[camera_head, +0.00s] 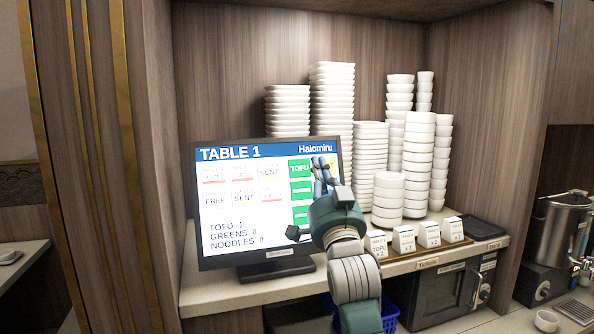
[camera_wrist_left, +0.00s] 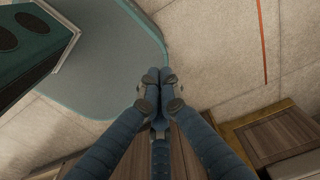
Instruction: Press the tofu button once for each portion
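The order screen (camera_head: 245,215) stands on the counter, headed TABLE 1. Its green TOFU button (camera_head: 298,168) is at the upper right, with more green buttons below, partly hidden by my right gripper. The screen reads TOFU 1, GREENS 0, NOODLES 0. My right gripper (camera_head: 320,163) is in front of the screen, fingers close together and empty, tips at the TOFU button's right edge; I cannot tell whether they touch. A small card (camera_head: 377,247) reading TOFU, apparently x2, stands on the wooden strip. My left gripper (camera_wrist_left: 159,77) is shut and empty above the floor.
Three more cards stand beside the tofu card. Tall stacks of white bowls (camera_head: 332,95) fill the shelf behind. A black tray (camera_head: 475,228) lies at right. Below are a blue basket (camera_head: 390,315) and a dark oven (camera_head: 440,295). A metal urn (camera_head: 557,228) is far right.

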